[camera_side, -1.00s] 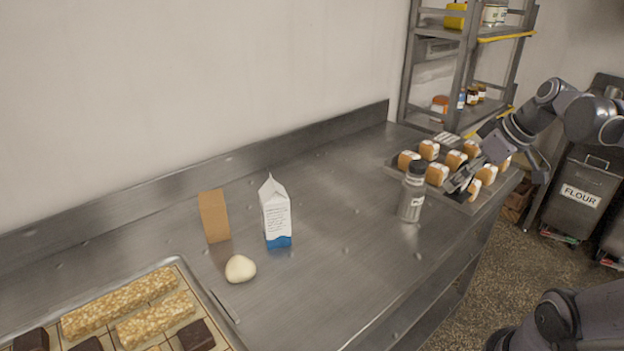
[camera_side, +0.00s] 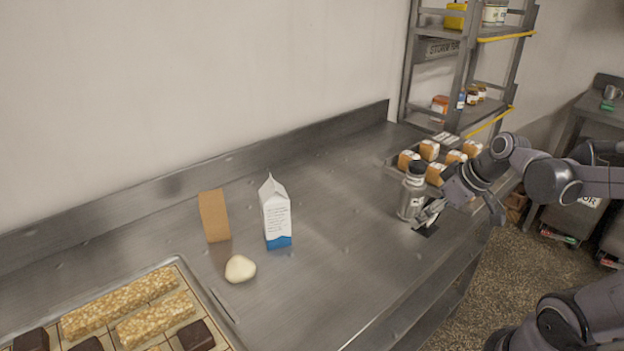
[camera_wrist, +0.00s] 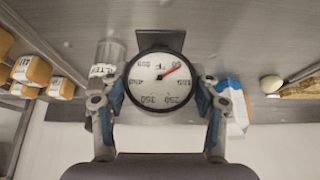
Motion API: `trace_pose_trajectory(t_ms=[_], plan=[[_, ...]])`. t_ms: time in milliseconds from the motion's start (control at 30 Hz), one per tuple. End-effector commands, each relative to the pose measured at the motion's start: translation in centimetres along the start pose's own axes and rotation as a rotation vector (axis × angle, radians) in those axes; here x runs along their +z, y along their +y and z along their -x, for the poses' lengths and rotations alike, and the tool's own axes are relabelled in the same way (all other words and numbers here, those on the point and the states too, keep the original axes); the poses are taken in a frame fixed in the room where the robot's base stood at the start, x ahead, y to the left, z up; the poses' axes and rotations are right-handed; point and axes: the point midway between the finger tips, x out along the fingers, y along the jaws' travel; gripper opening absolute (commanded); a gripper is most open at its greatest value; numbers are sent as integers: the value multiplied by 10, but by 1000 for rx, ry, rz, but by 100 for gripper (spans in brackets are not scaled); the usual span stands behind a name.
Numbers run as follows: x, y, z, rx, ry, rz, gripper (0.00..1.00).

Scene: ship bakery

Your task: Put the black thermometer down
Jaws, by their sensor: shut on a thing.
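The black thermometer (camera_wrist: 160,79) sits between my fingers in the wrist view, its round white dial and red needle facing the camera. Its flat black foot shows beyond the dial. In the side view, a small dark part of the thermometer (camera_side: 427,231) shows just below my fingertips, low at the counter, right of the shaker. I cannot tell whether it touches the steel. My gripper (camera_side: 431,212) is shut on the thermometer; the fingers flank the dial in the wrist view (camera_wrist: 160,95). Most of the thermometer is hidden by the fingers in the side view.
A black-lidded shaker (camera_side: 411,193) stands close left of my gripper. Behind is a tray (camera_side: 393,169) of small cakes. A milk carton (camera_side: 276,214), brown box (camera_side: 214,216), dough ball (camera_side: 240,269) and a tray of bars (camera_side: 213,306) are left. The counter's middle is clear.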

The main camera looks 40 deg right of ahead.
Motion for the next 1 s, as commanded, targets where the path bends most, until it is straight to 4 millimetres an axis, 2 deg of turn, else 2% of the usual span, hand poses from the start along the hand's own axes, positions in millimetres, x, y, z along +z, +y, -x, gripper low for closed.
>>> trace_pose_trajectory(t_ms=[200, 400, 633, 1000], plan=[[-12, -26, -30, -3, 2, 6, 29], [-17, -40, -47, 0, 1, 2, 29], [-16, -42, -56, 1, 1, -1, 29], [0, -42, -82, 1, 2, -1, 29]])
